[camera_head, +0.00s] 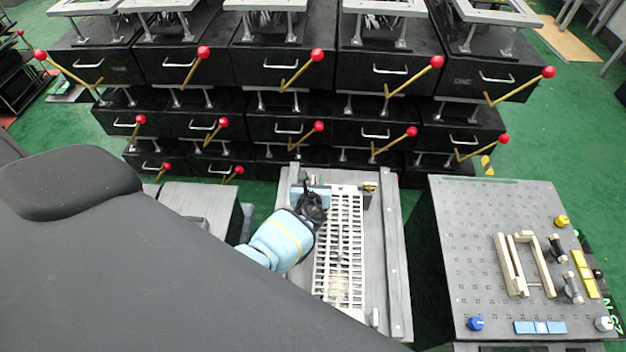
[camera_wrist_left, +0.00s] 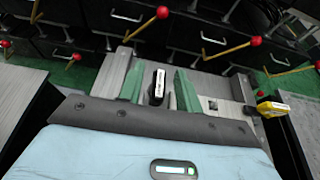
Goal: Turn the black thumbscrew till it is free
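The black thumbscrew (camera_wrist_left: 157,86), an upright dark handle with a pale marking, shows in the left wrist view. My left gripper (camera_wrist_left: 160,84) has green fingers standing apart on either side of it, with a visible gap at each side, so it is open. In the head view my left gripper (camera_head: 312,206) is over the upper left part of a grey fixture with a white slotted plate (camera_head: 341,240). I cannot make out the thumbscrew there. My right gripper is in neither view.
A yellow knob (camera_head: 369,187) sits at the fixture's upper right and shows in the wrist view (camera_wrist_left: 270,107). Black drawer units with red-knobbed levers (camera_head: 317,55) stand behind. A grey perforated table (camera_head: 470,260) with cream, blue and yellow parts is on the right.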

